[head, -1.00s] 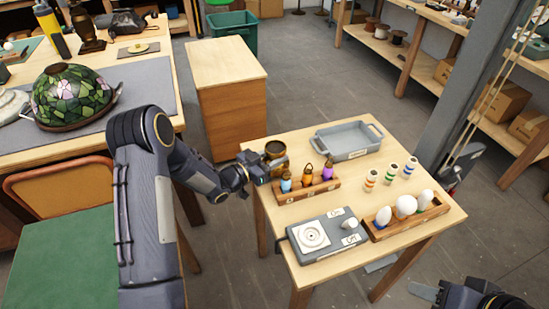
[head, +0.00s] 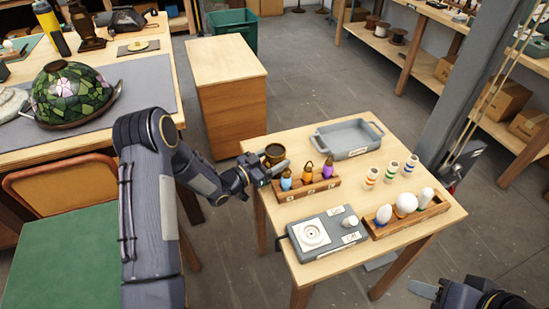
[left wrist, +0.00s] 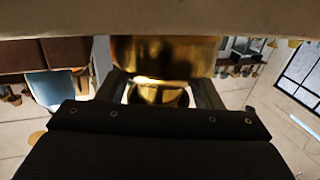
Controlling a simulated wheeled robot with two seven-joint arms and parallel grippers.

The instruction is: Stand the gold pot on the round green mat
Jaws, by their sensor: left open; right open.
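The gold pot (head: 274,154) is at the back left corner of the small wooden table, upright as far as I can tell. In the left wrist view the pot (left wrist: 165,57) lies between the two fingers, with the pale table surface at the top of the picture. My left gripper (head: 272,172) is open around the pot, low at the table's left edge. I cannot make out a round green mat; the pot's underside is hidden in the head view. My right gripper (head: 424,291) is open at the bottom right, away from the table and only partly in view.
A wooden rack (head: 322,187) with several coloured bottles stands right in front of the pot. A grey tray (head: 347,152) is behind to the right. A grey switch box (head: 341,241), a bulb rack (head: 437,210) and striped cylinders (head: 391,170) fill the front and right.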

